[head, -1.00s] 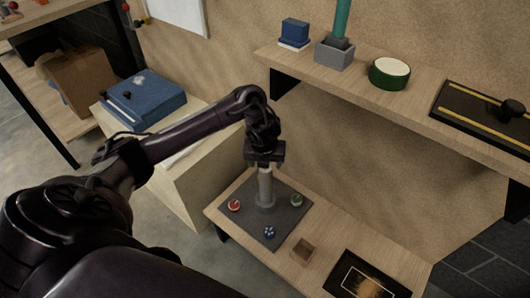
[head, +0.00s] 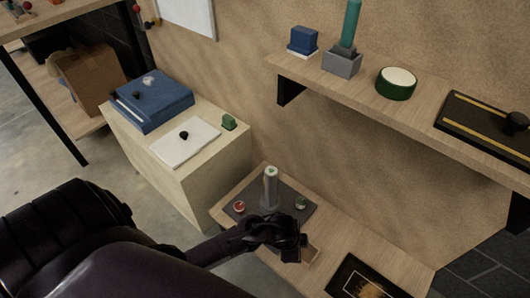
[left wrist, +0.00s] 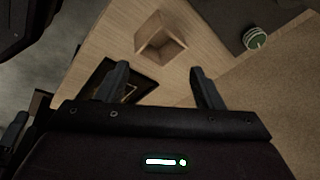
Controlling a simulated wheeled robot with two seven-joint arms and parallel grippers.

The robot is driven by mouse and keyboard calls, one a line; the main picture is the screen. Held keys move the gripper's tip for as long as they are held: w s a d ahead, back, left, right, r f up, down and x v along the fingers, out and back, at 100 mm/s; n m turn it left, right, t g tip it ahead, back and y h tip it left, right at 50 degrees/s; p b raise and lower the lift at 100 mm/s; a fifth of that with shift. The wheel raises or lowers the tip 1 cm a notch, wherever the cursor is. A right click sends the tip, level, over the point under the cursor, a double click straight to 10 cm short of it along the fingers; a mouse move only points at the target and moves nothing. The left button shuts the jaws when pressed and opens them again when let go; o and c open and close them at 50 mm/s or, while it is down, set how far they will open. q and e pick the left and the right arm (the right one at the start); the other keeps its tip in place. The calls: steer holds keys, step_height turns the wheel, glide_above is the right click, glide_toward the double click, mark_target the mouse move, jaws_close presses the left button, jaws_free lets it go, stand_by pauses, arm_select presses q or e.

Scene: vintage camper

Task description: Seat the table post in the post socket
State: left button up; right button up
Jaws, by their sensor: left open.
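The table post (head: 271,186), a light grey cylinder, stands upright on the dark grey base plate (head: 288,189) on the low bench in the head view. Its lower end is at the socket collar in the plate's middle; I cannot tell how deep it sits. Nothing holds it. My left gripper (head: 303,254) is in front and to the right of the post, apart from it, over the small open wooden box (head: 313,256). In the left wrist view the fingers (left wrist: 162,87) are spread and empty, with the box (left wrist: 160,40) just beyond.
Red (head: 239,206) and green (head: 301,203) round pieces flank the post on the plate. A black framed panel (head: 352,284) lies on the bench's right. The wall shelf (head: 330,83) overhangs behind. A pale cabinet (head: 196,180) with a blue case stands left.

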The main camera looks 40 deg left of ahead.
arm_select(q)
steer(key=s+a+f+n+g, duration=0.1)
steer(key=s+f+n, duration=0.1)
steer(key=s+n, duration=0.2)
steer(key=s+a+f+n+g+y, duration=0.1)
steer(key=s+a+f+n, duration=0.1)
steer(key=s, duration=0.5)
steer(key=f+n, duration=0.1)
steer(key=n, duration=0.1)
steer(key=shift+s+n, duration=0.25)
steer(key=shift+n, duration=0.05)
steer(key=shift+a, duration=0.1)
